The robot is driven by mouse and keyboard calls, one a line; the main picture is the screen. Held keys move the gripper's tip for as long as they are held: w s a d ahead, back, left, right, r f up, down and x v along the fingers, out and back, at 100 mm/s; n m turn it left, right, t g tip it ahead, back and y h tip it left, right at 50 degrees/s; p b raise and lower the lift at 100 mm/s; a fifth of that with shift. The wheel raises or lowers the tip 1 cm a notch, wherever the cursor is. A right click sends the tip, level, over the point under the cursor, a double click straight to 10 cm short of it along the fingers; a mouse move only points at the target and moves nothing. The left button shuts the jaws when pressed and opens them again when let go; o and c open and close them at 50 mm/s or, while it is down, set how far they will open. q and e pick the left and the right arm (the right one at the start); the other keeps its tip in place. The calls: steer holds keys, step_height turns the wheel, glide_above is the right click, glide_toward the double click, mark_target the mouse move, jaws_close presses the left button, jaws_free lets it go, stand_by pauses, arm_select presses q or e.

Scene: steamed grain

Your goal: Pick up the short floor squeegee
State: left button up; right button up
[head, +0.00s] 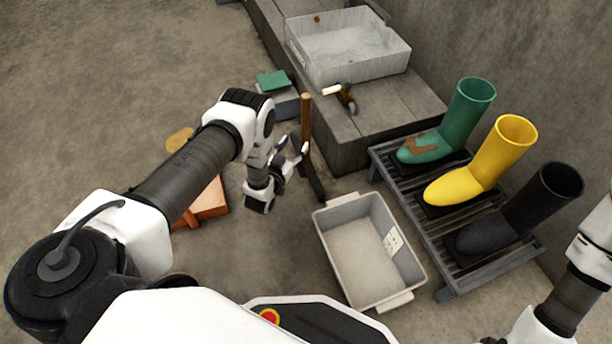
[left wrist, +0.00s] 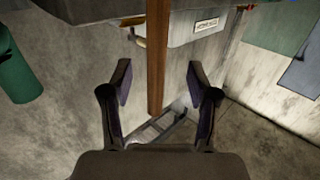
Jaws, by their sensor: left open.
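The short floor squeegee has an upright brown wooden handle (head: 306,120) and a dark head (head: 316,184) low near the floor. It stands by the corner of the concrete ledge. My left gripper (head: 293,151) is open beside the handle in the head view. In the left wrist view the handle (left wrist: 157,60) hangs down between the two open fingers (left wrist: 162,92), with no visible contact. My right gripper is not in view; only part of my right arm shows at the right edge.
A concrete ledge (head: 352,125) bears a grey basin (head: 345,50) and a hammer-like tool (head: 346,97). A pale bin (head: 330,245) stands on the floor. A slatted rack (head: 463,262) holds green (head: 468,110), yellow (head: 500,150) and black boots (head: 530,205). A green-topped box (head: 285,104) stands behind the gripper.

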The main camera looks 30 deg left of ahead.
mark_target(304, 133)
arm_select(q)
steer(key=shift+t, duration=0.3)
steer(key=w+b, duration=0.1)
steer(key=w, duration=0.1)
steer(key=w+b, duration=0.2)
steer(key=w, duration=0.1)
steer(key=w+f+b, duration=0.1)
steer(key=w+b, duration=0.1)
steer(key=w, duration=0.1)
steer(key=shift+w, duration=0.2)
steer(key=shift+r, duration=0.15)
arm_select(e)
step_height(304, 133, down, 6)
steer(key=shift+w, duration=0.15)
arm_select(q)
jaws_close()
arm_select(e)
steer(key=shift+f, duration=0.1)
